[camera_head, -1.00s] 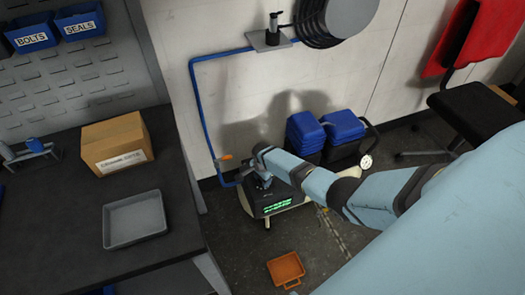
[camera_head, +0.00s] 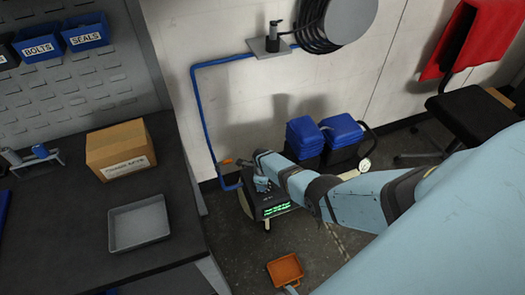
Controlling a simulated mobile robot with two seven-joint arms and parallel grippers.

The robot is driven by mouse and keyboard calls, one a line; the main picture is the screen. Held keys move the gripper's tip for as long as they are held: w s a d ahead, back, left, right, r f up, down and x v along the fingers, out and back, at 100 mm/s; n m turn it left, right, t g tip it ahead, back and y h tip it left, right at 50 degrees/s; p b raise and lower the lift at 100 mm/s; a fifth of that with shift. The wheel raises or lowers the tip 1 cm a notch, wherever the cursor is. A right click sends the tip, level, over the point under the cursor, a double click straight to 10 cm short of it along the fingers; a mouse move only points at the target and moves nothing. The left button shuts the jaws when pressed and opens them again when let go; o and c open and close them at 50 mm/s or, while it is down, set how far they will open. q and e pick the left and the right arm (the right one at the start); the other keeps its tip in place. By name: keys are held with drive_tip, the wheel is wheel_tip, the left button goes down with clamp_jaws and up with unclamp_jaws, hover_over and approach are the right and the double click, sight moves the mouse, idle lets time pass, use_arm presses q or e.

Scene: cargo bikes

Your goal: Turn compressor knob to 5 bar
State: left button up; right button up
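The compressor (camera_head: 268,208) stands on the floor against the wall, with a lit green display on its dark front panel. My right arm reaches in from the right, and its gripper (camera_head: 261,186) is at the top left of the compressor, just above the panel. The knob cannot be made out; the gripper and wrist cover that area. The fingers are too small and hidden to tell whether they are open or shut. The display text is too blurred to read. My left gripper is not in view.
A dark workbench (camera_head: 60,235) on the left holds a cardboard box (camera_head: 120,150) and a grey tray (camera_head: 139,224). A blue hose (camera_head: 203,115) runs down the wall to an orange-handled valve. Blue-lidded containers (camera_head: 305,135) stand right of the compressor. An orange case (camera_head: 285,269) lies on the floor.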

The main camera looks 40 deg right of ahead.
drive_tip(key=shift+s+d+m, duration=0.1)
drive_tip(key=shift+m, duration=1.2)
drive_tip(key=shift+f, duration=0.1)
drive_tip(key=o, duration=0.9)
